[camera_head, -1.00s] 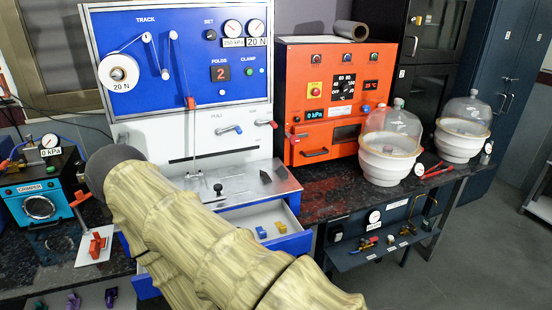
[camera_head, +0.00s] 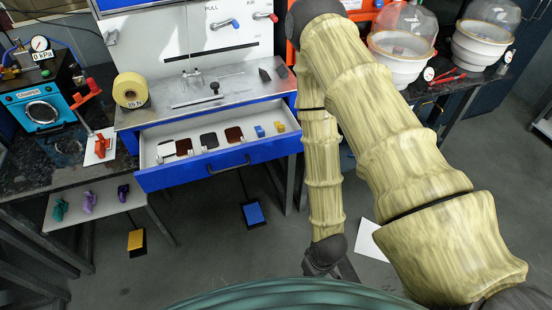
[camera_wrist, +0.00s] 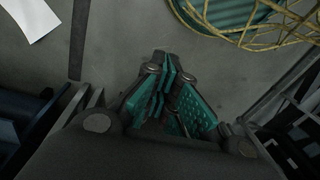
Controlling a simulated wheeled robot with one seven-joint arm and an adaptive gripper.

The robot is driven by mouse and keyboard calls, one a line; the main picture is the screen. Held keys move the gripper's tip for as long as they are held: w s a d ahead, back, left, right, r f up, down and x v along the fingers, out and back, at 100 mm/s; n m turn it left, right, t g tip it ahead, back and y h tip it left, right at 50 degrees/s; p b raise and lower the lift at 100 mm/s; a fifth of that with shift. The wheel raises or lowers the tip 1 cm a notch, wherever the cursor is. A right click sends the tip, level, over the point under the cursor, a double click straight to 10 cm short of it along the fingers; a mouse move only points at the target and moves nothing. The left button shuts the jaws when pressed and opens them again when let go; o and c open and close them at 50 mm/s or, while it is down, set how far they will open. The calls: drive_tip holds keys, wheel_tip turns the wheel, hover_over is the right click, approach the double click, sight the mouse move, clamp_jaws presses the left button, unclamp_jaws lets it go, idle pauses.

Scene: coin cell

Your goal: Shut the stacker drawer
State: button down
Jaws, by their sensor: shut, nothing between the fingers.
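The stacker drawer (camera_head: 192,179) is pulled open below the steel worktop of the blue and white stacker machine (camera_head: 183,65). It has a blue front with a dark handle (camera_head: 229,164). Inside lie several dark and reddish plates, a blue block (camera_head: 259,131) and a yellow block (camera_head: 279,127). My gripper (camera_wrist: 170,75) is shut and empty in the wrist view, pointing at the grey floor. In the head view my arm hangs to the right of the drawer, with its end low and apart from the drawer front.
A teal crimper (camera_head: 40,105) is at far left. Glass domes on white bowls (camera_head: 403,68) stand on the right bench. Blue (camera_head: 253,214) and yellow (camera_head: 136,240) pedals sit on the floor. Floor before the drawer is mostly clear.

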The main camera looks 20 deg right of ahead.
sight(259, 160)
drive_tip(key=w+a+r+n+y+b, duration=0.2)
drive_tip(key=w+a+r+n, duration=0.7)
drive_tip(key=w+r+n, duration=0.6)
drive_tip(key=w+d+r+n+t+h+b, duration=0.1)
drive_tip(key=w+r+n, duration=0.4)
drive_tip(key=r+n, duration=0.4)
drive_tip(key=w+d+r+n+t+h, duration=0.2)
drive_tip(key=w+r+n, duration=0.35)
drive_tip(key=n, duration=0.45)
drive_tip(key=shift+w+a+f+b, duration=0.1)
drive_tip(key=shift+w+f+b, duration=0.15)
drive_tip(key=shift+w+f, duration=1.05)
drive_tip(key=shift+w+a+f+b, duration=0.1)
drive_tip(key=shift+w+f+b, duration=0.2)
drive_tip(key=shift+w+f, duration=0.95)
drive_tip(key=shift+w+a+f+b, duration=0.2)
drive_tip(key=shift+w+f, duration=0.45)
drive_tip(key=shift+f, duration=1.25)
drive_tip(key=shift+w+d, duration=0.1)
